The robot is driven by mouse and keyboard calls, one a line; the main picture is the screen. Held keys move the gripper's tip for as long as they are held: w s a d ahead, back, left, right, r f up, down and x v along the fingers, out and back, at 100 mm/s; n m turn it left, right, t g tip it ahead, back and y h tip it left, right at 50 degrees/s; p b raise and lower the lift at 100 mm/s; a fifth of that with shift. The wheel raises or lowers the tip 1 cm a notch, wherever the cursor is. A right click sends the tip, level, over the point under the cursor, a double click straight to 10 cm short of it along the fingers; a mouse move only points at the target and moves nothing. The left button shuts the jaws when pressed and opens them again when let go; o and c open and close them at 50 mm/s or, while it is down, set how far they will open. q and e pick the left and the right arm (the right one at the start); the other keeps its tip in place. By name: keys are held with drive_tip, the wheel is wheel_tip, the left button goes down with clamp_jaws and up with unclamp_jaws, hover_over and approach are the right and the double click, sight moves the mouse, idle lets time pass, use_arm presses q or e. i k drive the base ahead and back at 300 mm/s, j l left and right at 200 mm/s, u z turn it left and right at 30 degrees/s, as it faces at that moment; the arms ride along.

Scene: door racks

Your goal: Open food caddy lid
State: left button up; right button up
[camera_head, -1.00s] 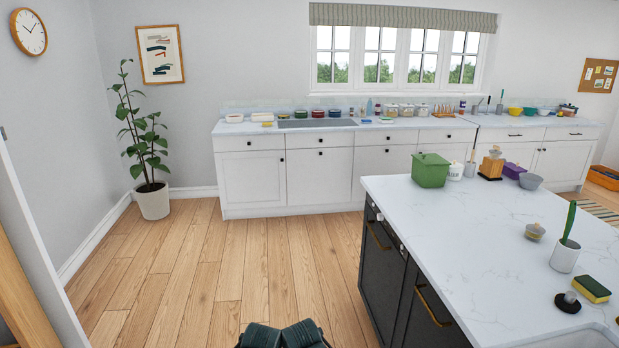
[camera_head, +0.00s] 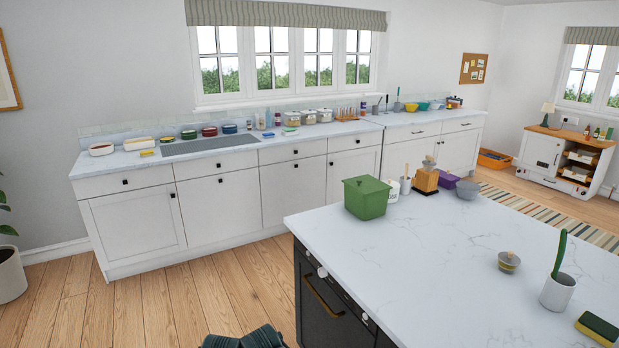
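A dark part of my own body shows at the bottom edge of the view. Neither of my grippers is in view.
A white pot (camera_head: 392,190), a wooden block (camera_head: 426,180), a purple box (camera_head: 447,186) and a grey bowl (camera_head: 468,190) stand right of the caddy. A white cup with a green brush (camera_head: 557,292) is nearer. Wooden floor (camera_head: 210,290) is clear left of the island.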

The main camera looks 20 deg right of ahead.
sight(366, 184)
drive_tip(key=i+j+z, duration=0.15)
drive_tip(key=i+z, duration=0.25)
drive_tip(key=i+j+z, duration=0.3)
drive_tip(key=z, duration=0.15)
drive_tip(key=i+j+z, duration=0.25)
drive_tip(key=z, duration=0.15)
drive_tip(key=i+j+z, duration=0.2)
drive_tip(key=j+z, duration=0.25)
drive_tip(key=j, duration=0.15)
